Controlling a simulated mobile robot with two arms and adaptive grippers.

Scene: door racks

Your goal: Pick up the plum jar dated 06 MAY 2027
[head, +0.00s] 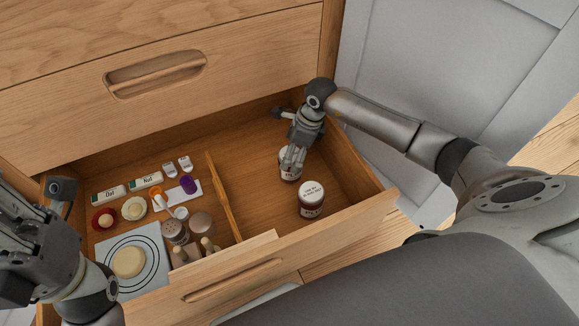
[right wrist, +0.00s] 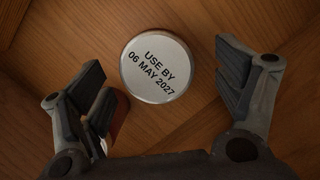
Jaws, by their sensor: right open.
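In the right wrist view a round jar with a white lid printed "USE BY 06 MAY 2027" (right wrist: 160,68) stands upright between my spread right fingers (right wrist: 160,75). In the head view my right gripper (head: 292,157) points down over the far jar (head: 290,176) in the drawer's right compartment and covers part of its lid. A second white-lidded jar (head: 312,199) stands nearer the drawer front; its date is too small to read. The side of another jar (right wrist: 119,112) shows behind the left-hand finger in the wrist view. My left gripper (head: 40,240) is at the left edge, its jaw opening unclear.
A wooden divider (head: 223,196) splits the open drawer. The left compartment holds small boxes (head: 148,180), shakers (head: 174,231), small dishes (head: 133,208) and a round-patterned mat (head: 150,246). The drawer's front wall (head: 350,212) is close to the nearer jar.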

